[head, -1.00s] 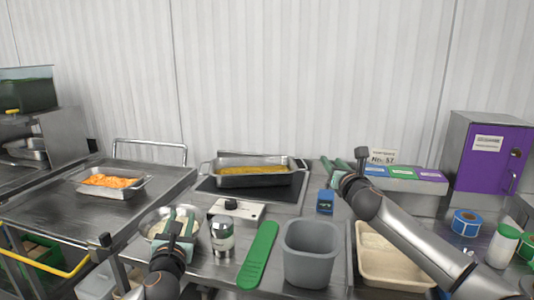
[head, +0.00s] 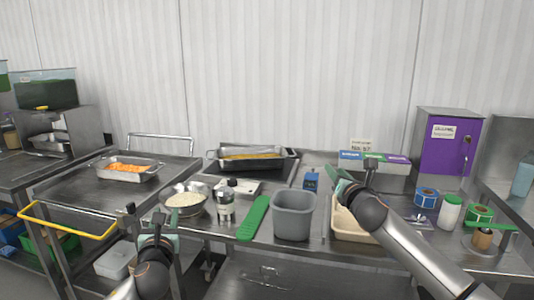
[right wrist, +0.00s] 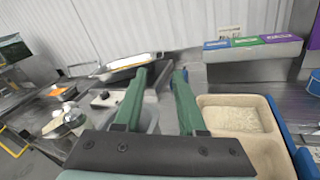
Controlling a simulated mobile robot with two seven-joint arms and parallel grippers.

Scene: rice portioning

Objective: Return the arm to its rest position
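My left gripper (head: 158,238) is at the lower left of the head view, in front of the table edge and below the bowl of rice (head: 185,200). Its fingers look spread and nothing shows between them. My right gripper (head: 340,181) is over the table, behind the grey bin and beside the beige tray (head: 352,232). In the right wrist view its two green fingers (right wrist: 162,74) are apart and empty. My right forearm hides part of the beige tray, which holds a pale, rice-like layer in the wrist view.
A steel pan (head: 285,162) of yellow food is behind.

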